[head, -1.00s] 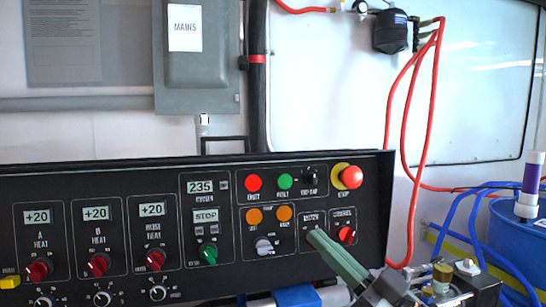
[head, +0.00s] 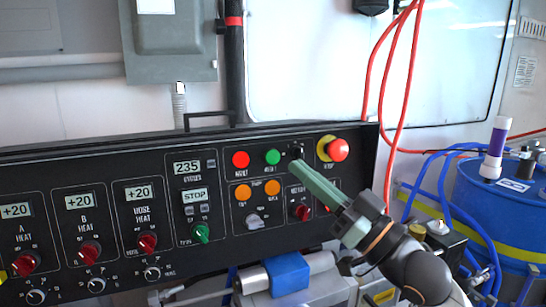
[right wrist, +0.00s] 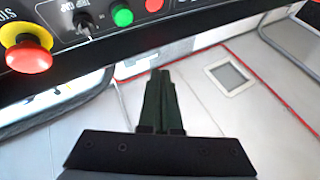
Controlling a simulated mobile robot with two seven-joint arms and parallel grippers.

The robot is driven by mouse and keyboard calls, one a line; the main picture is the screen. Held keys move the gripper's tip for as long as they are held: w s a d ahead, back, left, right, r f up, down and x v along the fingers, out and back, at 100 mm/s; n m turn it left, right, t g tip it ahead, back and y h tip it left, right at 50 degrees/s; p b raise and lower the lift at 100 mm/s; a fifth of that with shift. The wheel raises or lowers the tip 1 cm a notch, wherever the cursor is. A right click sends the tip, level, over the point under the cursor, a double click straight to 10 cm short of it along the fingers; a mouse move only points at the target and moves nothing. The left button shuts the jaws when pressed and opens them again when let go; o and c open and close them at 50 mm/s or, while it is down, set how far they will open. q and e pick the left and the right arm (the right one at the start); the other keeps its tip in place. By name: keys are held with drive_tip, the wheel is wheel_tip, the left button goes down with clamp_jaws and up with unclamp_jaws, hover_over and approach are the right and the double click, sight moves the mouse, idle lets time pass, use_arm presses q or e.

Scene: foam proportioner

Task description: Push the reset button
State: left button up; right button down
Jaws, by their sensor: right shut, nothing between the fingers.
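On the black panel, a red button (head: 241,159) and a green button (head: 273,157) sit side by side in the upper row, with small labels I cannot read surely. In the right wrist view the green button (right wrist: 122,15) and red button (right wrist: 153,5) show at the top edge. My right gripper (head: 294,164) is shut and empty, its green fingers pointing up-left, tips just below a black switch (head: 296,152) and right of the green button. In the right wrist view its fingertips (right wrist: 161,72) appear apart from the buttons. My left gripper is not in view.
A red mushroom stop button (head: 338,150) on a yellow ring protrudes at the panel's upper right. Orange lamps (head: 272,187) and knobs lie below the buttons. Red hoses (head: 385,110) hang right of the panel; a blue drum (head: 500,205) stands further right.

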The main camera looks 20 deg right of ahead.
approach(268, 153)
wheel_tip(268, 153, up, 4)
drive_tip(key=w+a, duration=0.2)
drive_tip(key=a, duration=0.1)
drive_tip(key=shift+w+d+f, duration=0.15)
drive_tip(key=shift+w+f, duration=0.05)
drive_tip(key=shift+w, duration=0.2)
drive_tip(key=shift+w+d+f, duration=0.15)
drive_tip(key=shift+w+f, duration=0.05)
drive_tip(key=shift+w, duration=0.15)
idle(0.7)
drive_tip(key=shift+w, duration=0.15)
idle(0.5)
drive_tip(key=shift+w, duration=0.25)
drive_tip(key=shift+w+f, duration=0.15)
drive_tip(key=shift+w, duration=0.25)
idle(0.6)
drive_tip(key=shift+s, duration=0.1)
drive_tip(key=shift+s+p, duration=0.4)
drive_tip(key=shift+s, duration=0.35)
